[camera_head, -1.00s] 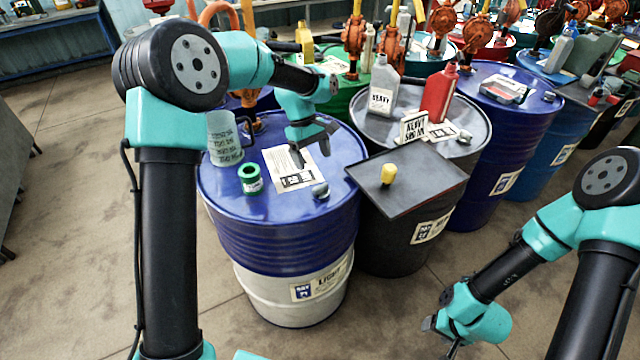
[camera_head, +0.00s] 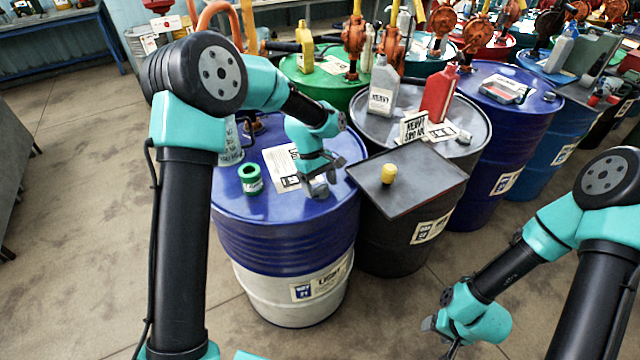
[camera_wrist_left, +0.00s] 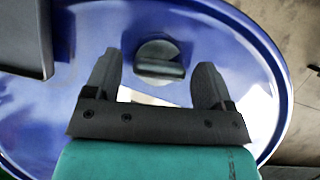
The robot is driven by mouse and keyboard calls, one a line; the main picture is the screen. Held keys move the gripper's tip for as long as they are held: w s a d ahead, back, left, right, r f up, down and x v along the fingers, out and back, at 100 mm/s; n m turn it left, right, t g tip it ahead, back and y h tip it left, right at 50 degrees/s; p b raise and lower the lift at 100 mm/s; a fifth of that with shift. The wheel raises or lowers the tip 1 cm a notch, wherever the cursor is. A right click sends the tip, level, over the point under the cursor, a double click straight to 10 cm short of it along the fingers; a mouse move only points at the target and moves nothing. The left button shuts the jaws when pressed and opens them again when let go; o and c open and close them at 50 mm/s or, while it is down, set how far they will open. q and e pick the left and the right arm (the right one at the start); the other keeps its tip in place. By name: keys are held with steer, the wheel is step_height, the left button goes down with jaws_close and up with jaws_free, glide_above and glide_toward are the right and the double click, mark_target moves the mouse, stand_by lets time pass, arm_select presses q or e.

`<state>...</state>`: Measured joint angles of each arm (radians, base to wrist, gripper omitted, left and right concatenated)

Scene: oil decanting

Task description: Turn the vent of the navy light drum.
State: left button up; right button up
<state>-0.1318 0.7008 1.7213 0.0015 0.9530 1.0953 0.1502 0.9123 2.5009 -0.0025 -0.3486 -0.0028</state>
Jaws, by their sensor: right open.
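The navy drum (camera_head: 290,240) has a blue upper part and a white lower part with a "LIGHT" label. Its small grey vent (camera_wrist_left: 160,60) is a round cap with a raised bar, near the drum top's front right edge. My left gripper (camera_head: 319,192) is over this spot and covers most of the vent in the head view. In the left wrist view, its two dark fingers (camera_wrist_left: 158,85) are open, with the vent between and just beyond their tips. I cannot tell whether they touch it. My right gripper (camera_head: 440,335) is low at the right, away from the drums, and open.
On the navy drum's top are a green-rimmed can (camera_head: 250,180), a paper sheet (camera_head: 281,166) and a clear jug (camera_head: 232,145) partly behind my arm. A dark tray (camera_head: 420,182) with a yellow cap (camera_head: 388,174) lies close at right. Other drums crowd behind.

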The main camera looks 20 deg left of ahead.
arm_select(q)
steer(key=c, duration=0.8)
steer(key=shift+m, duration=0.4)
steer(key=m+g+y, duration=0.1)
steer(key=m, duration=0.2)
steer(key=shift+w+m, duration=0.1)
steer(key=shift+m, duration=0.2)
steer(key=m+y, duration=0.1)
steer(key=m, duration=0.1)
steer(key=m+y, duration=0.1)
steer(key=m, duration=0.1)
steer(key=shift+d+m+g, duration=0.15)
steer(key=shift+m+g, duration=0.15)
steer(key=shift+g, duration=0.1)
steer(key=m+y, duration=0.1)
steer(key=m, duration=0.3)
steer(key=shift+y, duration=0.4)
steer(key=m+y, duration=0.1)
steer(key=m, duration=0.3)
steer(key=shift+d+m+t, duration=0.15)
steer(key=shift+m+t, duration=0.25)
steer(key=shift+y, duration=0.3)
